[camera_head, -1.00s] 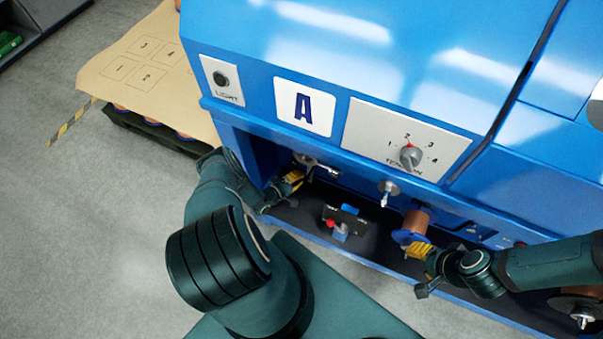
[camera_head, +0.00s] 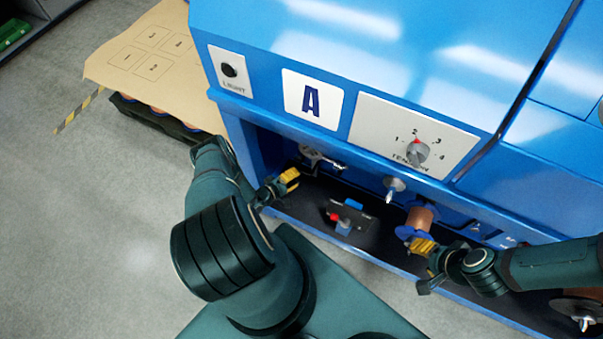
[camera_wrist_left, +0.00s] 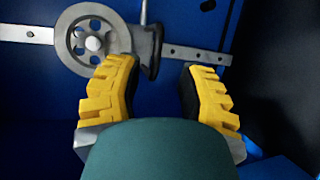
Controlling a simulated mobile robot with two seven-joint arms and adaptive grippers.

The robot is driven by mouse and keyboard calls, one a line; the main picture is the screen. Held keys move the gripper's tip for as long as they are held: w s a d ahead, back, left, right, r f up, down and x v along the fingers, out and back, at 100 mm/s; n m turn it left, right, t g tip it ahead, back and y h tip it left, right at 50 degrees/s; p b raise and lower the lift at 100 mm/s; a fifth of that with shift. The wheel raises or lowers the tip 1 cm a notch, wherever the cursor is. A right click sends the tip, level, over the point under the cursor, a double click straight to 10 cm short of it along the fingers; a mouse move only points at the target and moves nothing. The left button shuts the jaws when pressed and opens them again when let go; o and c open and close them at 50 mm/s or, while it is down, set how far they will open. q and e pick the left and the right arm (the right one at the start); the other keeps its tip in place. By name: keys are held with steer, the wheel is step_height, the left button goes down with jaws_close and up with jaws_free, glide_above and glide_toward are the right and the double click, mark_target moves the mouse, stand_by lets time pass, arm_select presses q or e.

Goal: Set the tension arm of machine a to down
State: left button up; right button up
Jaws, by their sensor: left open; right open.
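Machine a is the blue cabinet with the "A" plate (camera_head: 312,100). Its tension arm (camera_head: 318,157) shows as a small grey metal part in the recess below the plate. In the left wrist view a spoked grey pulley wheel (camera_wrist_left: 92,40) sits at upper left, and a dark grey lever-like part (camera_wrist_left: 151,45) lies to its right, before a perforated metal rail (camera_wrist_left: 200,53). My left gripper (camera_head: 289,178) is open, its yellow fingers (camera_wrist_left: 158,80) below the lever part, with nothing held. My right gripper (camera_head: 424,248) is open, close by a copper spool (camera_head: 419,218); contact is unclear.
A tension dial (camera_head: 417,152) with its red mark near 2 and a light switch (camera_head: 230,70) are on the front. A small box with red and blue parts (camera_head: 346,218) stands on the recess floor.

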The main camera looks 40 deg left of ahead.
arm_select(q)
steer(key=v, duration=0.7)
steer(key=shift+s, duration=0.35)
